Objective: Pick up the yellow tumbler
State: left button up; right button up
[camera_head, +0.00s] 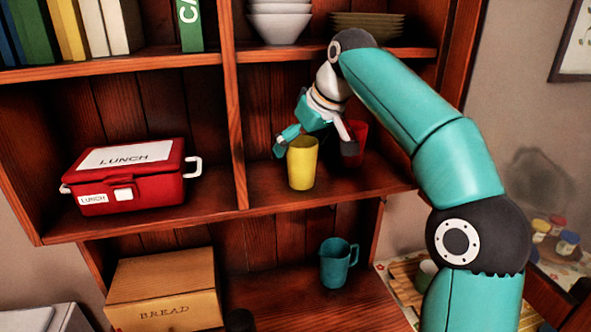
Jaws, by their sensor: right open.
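The yellow tumbler (302,165) stands upright on the middle right shelf, near its front edge. My right gripper (314,150) reaches in from the right and is open. One finger is at the tumbler's left and the other at its right, slightly behind it; I cannot tell whether either touches it. A red cup (359,135) stands just behind and right of the tumbler, partly hidden by the right finger. My left gripper does not show.
A red lunch box (130,178) sits in the left compartment beyond an upright divider (235,130). White bowls (279,22) and stacked plates (366,27) are above. A teal pitcher (338,262) and a bread box (163,290) stand below. Shelf space right of the red cup is free.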

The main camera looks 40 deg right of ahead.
jog(key=c, duration=1.3)
